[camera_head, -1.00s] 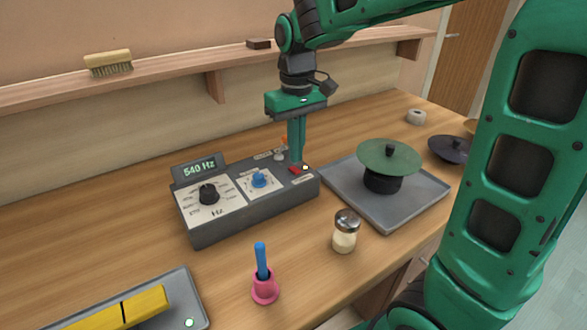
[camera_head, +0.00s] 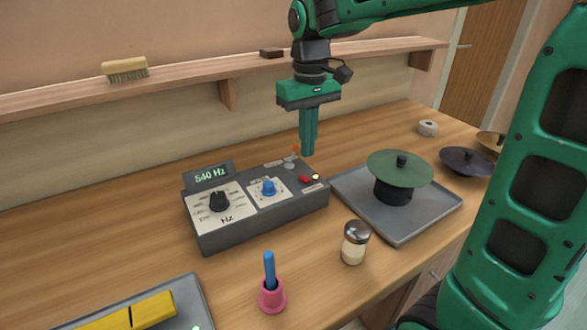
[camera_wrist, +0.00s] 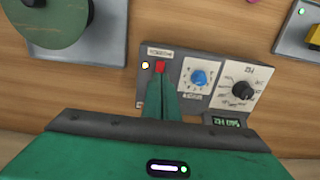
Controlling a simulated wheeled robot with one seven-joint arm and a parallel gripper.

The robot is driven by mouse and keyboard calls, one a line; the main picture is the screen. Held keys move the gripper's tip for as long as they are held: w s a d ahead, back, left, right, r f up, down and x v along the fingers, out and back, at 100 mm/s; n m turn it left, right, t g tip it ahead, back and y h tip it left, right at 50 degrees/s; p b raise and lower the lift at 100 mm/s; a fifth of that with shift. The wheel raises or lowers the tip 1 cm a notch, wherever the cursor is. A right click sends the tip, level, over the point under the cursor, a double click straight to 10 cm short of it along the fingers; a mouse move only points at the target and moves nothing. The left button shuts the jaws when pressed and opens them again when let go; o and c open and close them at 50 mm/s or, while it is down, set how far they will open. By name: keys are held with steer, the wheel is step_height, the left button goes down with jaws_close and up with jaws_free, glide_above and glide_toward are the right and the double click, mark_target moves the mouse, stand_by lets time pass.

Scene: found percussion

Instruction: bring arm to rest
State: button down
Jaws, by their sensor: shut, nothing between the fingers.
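My gripper (camera_head: 307,152) is green, points straight down and is shut with nothing in it. It hangs in the air above the right end of the grey frequency box (camera_head: 262,222), apart from it. The box shows "540 Hz" on its display (camera_head: 211,172) and has a black knob (camera_head: 220,201), a blue knob (camera_head: 268,187) and a red switch (camera_head: 305,179). A small lamp (camera_head: 316,177) beside the red switch glows. In the wrist view the closed fingers (camera_wrist: 163,80) overlap the box near the red switch (camera_wrist: 160,66).
A grey tray (camera_head: 404,237) with a green disc (camera_head: 399,168) on a black stand is right of the box. A glass shaker (camera_head: 355,243) and a pink holder (camera_head: 272,296) stand in front. A wall shelf (camera_head: 190,83) runs behind. Bare bench lies left of the box.

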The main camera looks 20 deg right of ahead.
steer(key=s+d+f+m, duration=0.3)
steer(key=s+d, duration=0.2)
steer(key=s, duration=0.3)
steer(key=s+d+f+m, duration=0.2)
steer(key=s+d, duration=0.4)
steer(key=s, duration=0.3)
steer(key=s+d+f+m, duration=0.3)
steer(key=s+d, duration=0.3)
steer(key=s, duration=0.2)
steer(key=shift+s+d+f+m, duration=0.2)
steer(key=shift+d+f+m, duration=0.1)
steer(key=shift+f, duration=0.25)
steer(key=w+a+r+n, duration=0.3)
steer(key=w+a+r, duration=0.2)
steer(key=w, duration=0.4)
steer(key=w+a+r+n+g, duration=0.1)
steer(key=w+a+r+n, duration=0.1)
steer(key=w+a+r, duration=0.3)
steer(key=w+a+r+n, duration=0.3)
steer(key=w+a+r, duration=0.3)
steer(key=w, duration=0.8)
steer(key=shift+a+n+g, duration=0.3)
steer(key=shift+a+g, duration=0.1)
steer(key=shift+a, duration=0.55)
